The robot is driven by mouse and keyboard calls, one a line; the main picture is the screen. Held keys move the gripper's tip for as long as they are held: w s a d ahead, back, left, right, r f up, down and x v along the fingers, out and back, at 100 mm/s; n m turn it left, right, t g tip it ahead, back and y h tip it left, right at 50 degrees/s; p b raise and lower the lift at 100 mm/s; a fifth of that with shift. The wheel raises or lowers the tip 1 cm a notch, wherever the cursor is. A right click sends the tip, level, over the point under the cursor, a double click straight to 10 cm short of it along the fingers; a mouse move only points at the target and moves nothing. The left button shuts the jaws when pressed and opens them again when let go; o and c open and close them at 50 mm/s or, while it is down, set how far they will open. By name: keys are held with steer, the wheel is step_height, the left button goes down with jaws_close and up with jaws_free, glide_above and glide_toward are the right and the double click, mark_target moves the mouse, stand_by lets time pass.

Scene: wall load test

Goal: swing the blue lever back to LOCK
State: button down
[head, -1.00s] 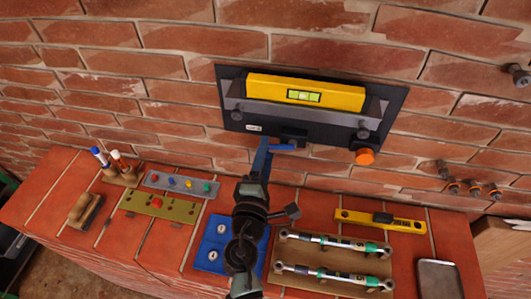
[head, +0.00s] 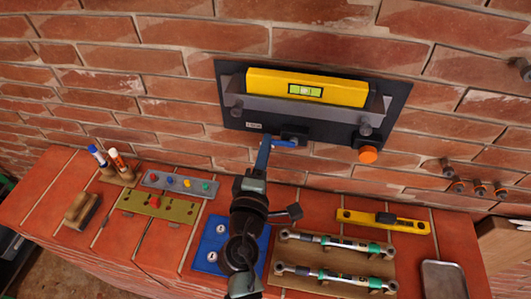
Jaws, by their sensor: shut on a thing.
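The blue lever (head: 286,143) shows as a short blue bar just below the dark wall plate (head: 400,100), under a black block (head: 294,131). It lies nearly level. My gripper (head: 267,143) reaches up from below and is shut on the lever at its left end. My arm hides part of the grip, so the exact finger contact is hard to see. A small white label (head: 254,125) is on the plate, up and left of the lever; its text is too small to read.
A yellow spirit level (head: 306,88) rests in a grey holder on the plate. An orange knob (head: 368,155) sits at the plate's lower right. The brick ledge below holds a blue mat (head: 206,246), a board with metal rods (head: 345,283) and a yellow tool (head: 383,220).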

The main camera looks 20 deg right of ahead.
steer(key=c, duration=0.7)
jaws_free()
steer(key=shift+c, duration=0.2)
steer(key=b+v, duration=0.3)
steer(key=v, duration=1)
steer(key=shift+b, duration=0.4)
steer(key=shift+r, duration=0.1)
